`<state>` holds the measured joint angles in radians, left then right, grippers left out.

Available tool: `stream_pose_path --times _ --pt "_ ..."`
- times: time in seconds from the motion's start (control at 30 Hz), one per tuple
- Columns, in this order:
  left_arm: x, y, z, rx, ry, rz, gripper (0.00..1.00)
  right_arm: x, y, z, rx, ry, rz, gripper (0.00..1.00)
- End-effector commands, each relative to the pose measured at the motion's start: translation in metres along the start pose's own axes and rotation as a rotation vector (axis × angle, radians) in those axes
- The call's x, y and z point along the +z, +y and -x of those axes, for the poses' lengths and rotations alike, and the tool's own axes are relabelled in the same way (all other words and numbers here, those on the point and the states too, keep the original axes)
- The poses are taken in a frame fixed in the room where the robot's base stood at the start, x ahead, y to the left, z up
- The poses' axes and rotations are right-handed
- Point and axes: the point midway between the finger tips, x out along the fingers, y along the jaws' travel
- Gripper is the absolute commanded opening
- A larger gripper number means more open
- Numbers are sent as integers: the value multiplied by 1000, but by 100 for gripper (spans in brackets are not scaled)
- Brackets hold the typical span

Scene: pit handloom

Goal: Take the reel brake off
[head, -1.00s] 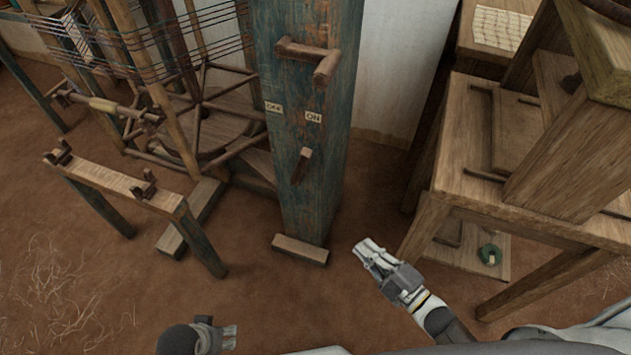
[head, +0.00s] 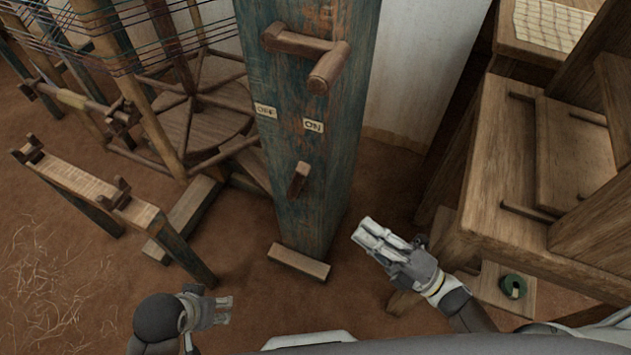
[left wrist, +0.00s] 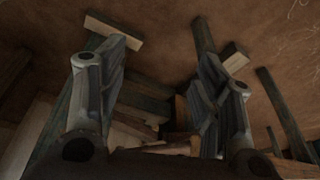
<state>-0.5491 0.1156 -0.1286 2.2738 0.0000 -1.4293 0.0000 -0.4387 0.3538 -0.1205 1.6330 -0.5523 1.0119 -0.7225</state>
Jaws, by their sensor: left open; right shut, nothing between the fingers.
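A blue-green wooden post (head: 335,170) stands in the middle of the head view. It bears an OFF label (head: 265,110) on the left and an ON label (head: 313,125) on the right. Below them a short wooden lever (head: 299,178) sticks out, its upper end leaning slightly toward the ON side. My left gripper (head: 228,309) is open and empty, low and well apart from the lever. In the left wrist view its two fingers (left wrist: 160,95) stand wide apart. My right gripper (head: 362,232) is shut and empty, to the right of the post's foot.
A wooden crank-like handle (head: 305,50) juts from the post above the labels. A spoked reel (head: 195,110) and a low trestle (head: 75,178) stand to the left. A wooden bench (head: 500,170) stands close on the right, a green spool (head: 513,286) below it.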

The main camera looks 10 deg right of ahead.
Motion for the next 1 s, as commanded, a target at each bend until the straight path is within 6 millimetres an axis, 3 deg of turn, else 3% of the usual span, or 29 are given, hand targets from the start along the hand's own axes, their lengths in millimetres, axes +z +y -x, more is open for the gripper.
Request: stream_pose_path --times 0.37,0.8,1.0 --pt "0 0 -1 0 -1 0 60 0 0 -10 1 0 0 0" --pt "2 0 -10 0 -6 0 60 0 1 -98 4 0 0 0" --pt "3 0 -12 1 -9 0 60 0 0 -128 2 0 -1 0"
